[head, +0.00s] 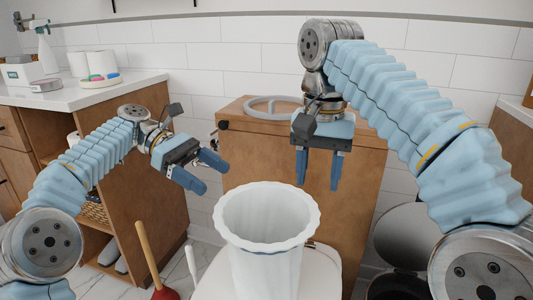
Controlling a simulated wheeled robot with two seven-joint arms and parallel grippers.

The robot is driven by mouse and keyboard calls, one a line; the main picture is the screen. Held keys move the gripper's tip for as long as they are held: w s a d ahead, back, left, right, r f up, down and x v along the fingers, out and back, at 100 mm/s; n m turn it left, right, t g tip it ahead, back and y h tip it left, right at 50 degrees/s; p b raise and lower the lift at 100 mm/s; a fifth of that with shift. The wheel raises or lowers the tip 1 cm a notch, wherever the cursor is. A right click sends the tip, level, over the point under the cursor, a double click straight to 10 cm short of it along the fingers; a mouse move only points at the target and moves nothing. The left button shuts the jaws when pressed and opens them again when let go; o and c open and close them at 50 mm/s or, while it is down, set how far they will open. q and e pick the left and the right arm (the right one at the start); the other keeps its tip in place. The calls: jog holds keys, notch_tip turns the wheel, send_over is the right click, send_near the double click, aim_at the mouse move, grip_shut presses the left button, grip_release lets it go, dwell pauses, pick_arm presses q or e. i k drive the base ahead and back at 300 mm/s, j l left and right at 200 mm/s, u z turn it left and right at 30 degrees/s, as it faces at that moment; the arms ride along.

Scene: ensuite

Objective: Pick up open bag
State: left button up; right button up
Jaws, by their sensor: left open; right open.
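A white open bag (256,262) with a wavy rim stands upright at the bottom centre, its wide mouth facing up. It rests on a white rounded surface (322,272), which looks like a toilet lid. Its lower part is cut off by the frame edge. My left gripper (206,176) is open and empty, above and left of the bag's rim. My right gripper (318,180) is open and empty, fingers pointing down, above and right of the rim. Neither gripper appears to touch the bag.
A wooden cabinet (350,180) with a grey ring (273,106) on top stands behind the bag. A counter (90,94) with rolls and a spray bottle is at left. A plunger (148,258) stands front left. A dark bin (398,284) with raised lid is at right.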

aim_at(265, 225)
jog(key=k, duration=1.45)
